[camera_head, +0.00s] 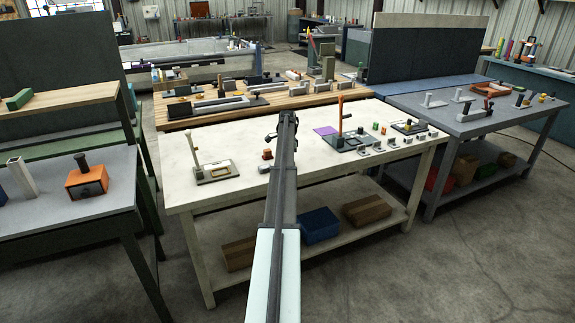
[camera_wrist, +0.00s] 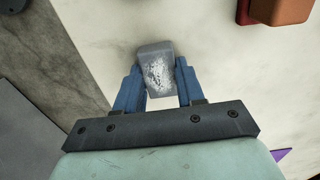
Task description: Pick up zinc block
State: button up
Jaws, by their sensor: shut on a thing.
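The zinc block is a grey, mottled metal block (camera_wrist: 157,68). In the wrist view it sits between the two blue fingers of my gripper (camera_wrist: 160,88), which is shut on it. The block's far end sticks out past the fingertips. I cannot tell whether it touches the white tabletop (camera_wrist: 215,45) below.
An orange-brown object (camera_wrist: 280,10) lies at the upper right in the wrist view. In the head view a small stand (camera_head: 217,172) is on the table's left, and several small parts (camera_head: 385,143) are on its right.

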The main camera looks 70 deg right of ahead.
grip_shut()
